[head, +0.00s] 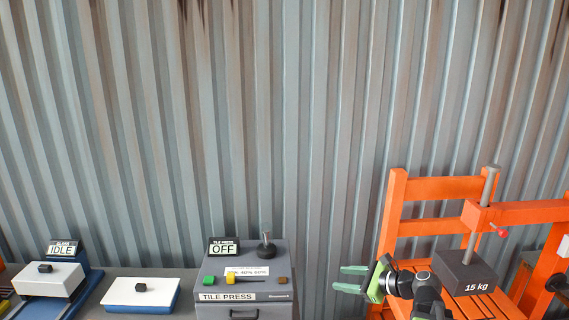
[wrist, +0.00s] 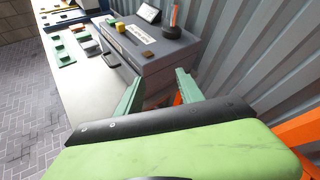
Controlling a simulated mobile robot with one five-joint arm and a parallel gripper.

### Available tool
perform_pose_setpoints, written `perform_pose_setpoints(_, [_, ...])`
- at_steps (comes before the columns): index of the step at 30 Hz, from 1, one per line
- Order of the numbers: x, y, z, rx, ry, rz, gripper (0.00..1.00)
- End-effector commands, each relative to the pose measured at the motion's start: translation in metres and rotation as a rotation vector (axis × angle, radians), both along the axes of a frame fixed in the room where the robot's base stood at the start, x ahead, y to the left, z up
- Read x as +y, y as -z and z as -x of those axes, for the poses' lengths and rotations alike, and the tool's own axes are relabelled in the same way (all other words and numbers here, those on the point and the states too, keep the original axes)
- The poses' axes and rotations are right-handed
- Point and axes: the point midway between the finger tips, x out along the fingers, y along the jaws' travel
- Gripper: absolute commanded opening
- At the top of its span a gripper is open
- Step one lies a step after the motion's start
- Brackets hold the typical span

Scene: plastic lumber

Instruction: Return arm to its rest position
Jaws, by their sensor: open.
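My gripper (head: 350,279) shows at the lower right of the head view, in front of the orange frame and pointing left. Its two green fingers are apart with nothing between them. In the wrist view the fingers (wrist: 157,92) reach toward the grey tile press (wrist: 165,52) and stand clear of it. My dark arm links show below and to the right of the gripper in the head view.
An orange frame (head: 393,215) with a 15 kg weight (head: 465,275) stands right, close to my arm. A blue-and-white device (head: 142,292) sits left. Corrugated metal wall (head: 280,120) stands behind.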

Motion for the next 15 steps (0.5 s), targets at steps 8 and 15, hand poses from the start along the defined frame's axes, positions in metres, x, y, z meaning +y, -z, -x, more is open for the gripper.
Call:
perform_pose_setpoints(8, [0.134, 0.115, 0.055, -0.113, -0.65, 0.633, 0.44])
perform_pose_setpoints(15, [0.085, 0.163, 0.097, -0.218, -1.264, 1.149, 0.44])
